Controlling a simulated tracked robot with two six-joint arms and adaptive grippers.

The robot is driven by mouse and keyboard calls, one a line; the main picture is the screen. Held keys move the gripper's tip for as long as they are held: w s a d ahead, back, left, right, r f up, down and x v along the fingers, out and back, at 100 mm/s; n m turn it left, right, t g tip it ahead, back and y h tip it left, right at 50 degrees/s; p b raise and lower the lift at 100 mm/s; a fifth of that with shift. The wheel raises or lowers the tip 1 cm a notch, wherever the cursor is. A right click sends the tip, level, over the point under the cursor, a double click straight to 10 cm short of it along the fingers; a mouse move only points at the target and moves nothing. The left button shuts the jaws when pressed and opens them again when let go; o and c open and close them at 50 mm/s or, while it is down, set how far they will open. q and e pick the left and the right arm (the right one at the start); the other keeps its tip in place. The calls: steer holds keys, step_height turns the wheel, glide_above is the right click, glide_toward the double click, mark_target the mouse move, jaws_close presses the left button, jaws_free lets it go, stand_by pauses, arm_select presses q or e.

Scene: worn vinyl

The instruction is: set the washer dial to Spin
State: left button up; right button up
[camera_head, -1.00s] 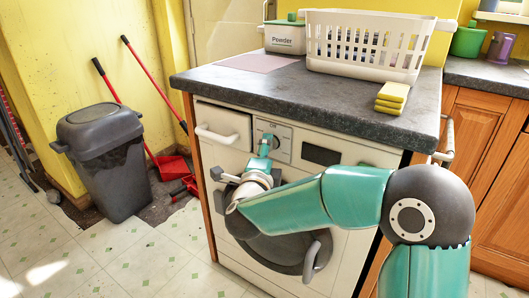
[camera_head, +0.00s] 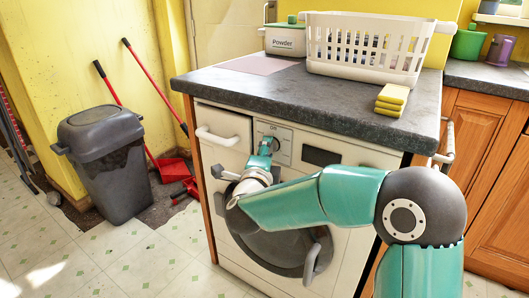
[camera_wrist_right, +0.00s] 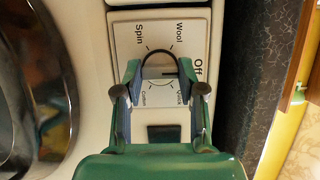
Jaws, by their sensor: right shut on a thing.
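The white washer (camera_head: 342,192) stands under the dark worktop, its round door low on the front. In the right wrist view the dial (camera_wrist_right: 158,69) sits between the fingertips of my right gripper (camera_wrist_right: 160,72), which is shut on it. The dial panel (camera_wrist_right: 132,22) carries the words Spin, Wool, Off, Quick and Cotton. Spin is at the upper left of the dial; a short dark mark on the dial points right, toward Off. In the head view my right gripper (camera_head: 267,147) reaches the panel and partly covers the dial. My left gripper is not in view.
A drawer handle (camera_head: 217,137) is left of the panel and the door handle (camera_head: 312,262) is below. The worktop (camera_head: 300,100) overhangs above, with a white basket (camera_head: 366,62) and yellow sponges (camera_head: 391,99). A grey bin (camera_head: 108,160) stands at left.

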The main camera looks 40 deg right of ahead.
steer(key=shift+d+p, duration=0.25)
steer(key=shift+p, duration=0.05)
steer(key=shift+d+r+n+p, duration=0.1)
steer(key=shift+r+n+p, duration=0.1)
steer(key=shift+n+p, duration=0.4)
steer(key=n+g+p, duration=0.1)
steer(key=n+p, duration=0.1)
steer(key=p, duration=0.3)
steer(key=n+g+p, duration=0.1)
steer(key=n+p, duration=0.1)
steer(key=p, duration=0.3)
steer(key=n+g+y+p, duration=0.1)
steer(key=n+p, duration=0.1)
steer(key=p, duration=0.2)
steer(key=shift+r+g+p, duration=0.4)
steer(key=shift+w+f+n+g+h+p, duration=0.1)
steer(key=shift+f+n+g+h+p, duration=0.2)
steer(key=shift+n+g+p, duration=1.8)
steer(key=shift+w+f+n+g+h+p, duration=0.1)
steer(key=shift+n+h+p, duration=0.25)
steer(key=shift+n+p, duration=2.05)
steer(key=shift+w+f+n+g+h+p, duration=0.15)
steer(key=shift+n+g+h+p, duration=0.6)
steer(key=shift+p, duration=3.25)
steer(key=shift+s+f+g+y, duration=0.1)
steer(key=shift+g+y, duration=0.2)
steer(key=shift+g, duration=0.05)
